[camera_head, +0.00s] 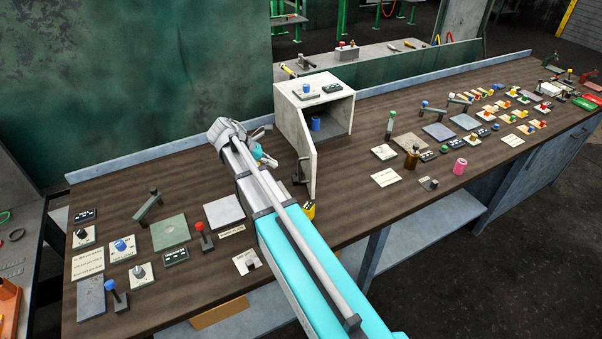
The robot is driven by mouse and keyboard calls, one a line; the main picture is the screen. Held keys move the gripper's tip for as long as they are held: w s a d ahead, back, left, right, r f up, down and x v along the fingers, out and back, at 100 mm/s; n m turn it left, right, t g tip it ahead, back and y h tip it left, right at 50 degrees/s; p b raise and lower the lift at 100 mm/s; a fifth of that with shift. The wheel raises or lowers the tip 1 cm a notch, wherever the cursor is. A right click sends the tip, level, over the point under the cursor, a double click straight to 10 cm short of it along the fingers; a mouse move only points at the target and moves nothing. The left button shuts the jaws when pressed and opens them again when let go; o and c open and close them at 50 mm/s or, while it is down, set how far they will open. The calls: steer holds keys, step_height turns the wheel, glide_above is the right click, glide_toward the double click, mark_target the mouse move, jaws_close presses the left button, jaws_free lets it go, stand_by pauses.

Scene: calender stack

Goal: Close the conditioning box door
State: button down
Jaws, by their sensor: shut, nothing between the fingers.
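The conditioning box (291,118) is a pale box on the brown workbench, behind my arm. Its door (313,158) stands open, swung out toward the front from the box's left side, so the dark interior shows. A dark handle (299,172) is on the door's left face. A blue-topped cylinder (315,124) is inside the box. My gripper (268,161) is small in view, left of the door and beside my arm's far end. It is shut and empty, and appears apart from the door. My forearm hides part of it and the bench below.
Left of my arm are a grey plate (224,211), a red-knobbed lever (203,236) and a green plate (170,232). Right of the door stand a brown bottle (412,158) and a pink cylinder (460,167). Bench right of the door's edge is mostly bare.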

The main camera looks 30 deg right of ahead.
steer(key=shift+w+a+f, duration=0.1)
steer(key=shift+a, duration=0.1)
steer(key=shift+d+f, duration=0.1)
steer(key=b, duration=0.7)
glide_toward(311, 178)
steer(key=shift+x, duration=3.5)
steer(key=shift+w, duration=0.1)
